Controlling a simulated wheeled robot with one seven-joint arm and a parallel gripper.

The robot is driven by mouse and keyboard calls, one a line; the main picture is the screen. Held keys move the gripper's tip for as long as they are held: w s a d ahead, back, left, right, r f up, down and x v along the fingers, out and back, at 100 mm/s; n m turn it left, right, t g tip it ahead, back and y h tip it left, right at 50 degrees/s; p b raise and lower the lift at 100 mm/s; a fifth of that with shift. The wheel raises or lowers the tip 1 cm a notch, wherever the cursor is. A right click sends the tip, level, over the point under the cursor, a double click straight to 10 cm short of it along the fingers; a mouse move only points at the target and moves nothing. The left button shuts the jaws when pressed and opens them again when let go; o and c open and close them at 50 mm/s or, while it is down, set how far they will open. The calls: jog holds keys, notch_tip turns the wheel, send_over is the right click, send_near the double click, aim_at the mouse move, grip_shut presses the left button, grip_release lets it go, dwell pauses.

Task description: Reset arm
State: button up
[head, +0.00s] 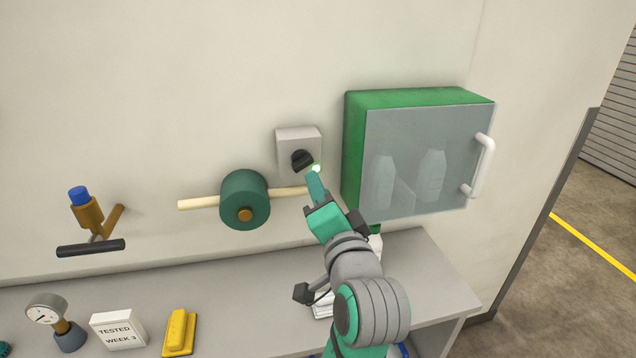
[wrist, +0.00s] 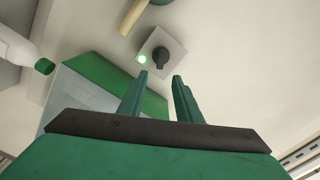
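My gripper (head: 316,184) is raised in front of the wall, near a grey switch box (head: 297,138) with a black knob (head: 301,160). A small lit green light shows beside the knob. In the wrist view my gripper (wrist: 160,82) has two green fingers spread apart with nothing between them. The black knob (wrist: 161,56) lies beyond the fingertips, and a gap seems to separate them. The green light (wrist: 142,59) is close to the left fingertip in that view.
A green cabinet (head: 418,97) with a closed clear door and bottles inside hangs right of my arm. A green roll (head: 245,199) on a wooden rod is to the left. Below, a grey shelf (head: 240,318) holds a gauge (head: 48,312), a sign (head: 119,329) and a yellow block (head: 180,332).

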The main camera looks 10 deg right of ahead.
jog(key=shift+s, duration=0.2)
jog(key=s+a+f+n+g+h, duration=0.1)
jog(key=s+f+n, duration=0.15)
jog(key=f, duration=0.75)
jog(key=s+a+f+n, duration=0.1)
jog(key=s+f, duration=0.3)
jog(key=f, duration=0.7)
jog(key=s+a+f+n+g+h, duration=0.15)
jog(key=s+f, duration=0.25)
jog(key=f, duration=0.6)
jog(key=s+a+f+n+y, duration=0.1)
jog(key=s+a+f+n, duration=0.1)
jog(key=s+f, duration=0.4)
jog(key=s+a+f+n, duration=0.1)
jog(key=s+f+n, duration=0.15)
jog(key=s, duration=0.55)
jog(key=s+a+n, duration=0.1)
jog(key=s+a, duration=0.1)
jog(key=s, duration=0.5)
jog(key=s+a+f+n, duration=0.1)
jog(key=s+a, duration=0.1)
jog(key=s, duration=0.6)
jog(key=shift+y, duration=0.45)
jog(key=shift+f, duration=0.1)
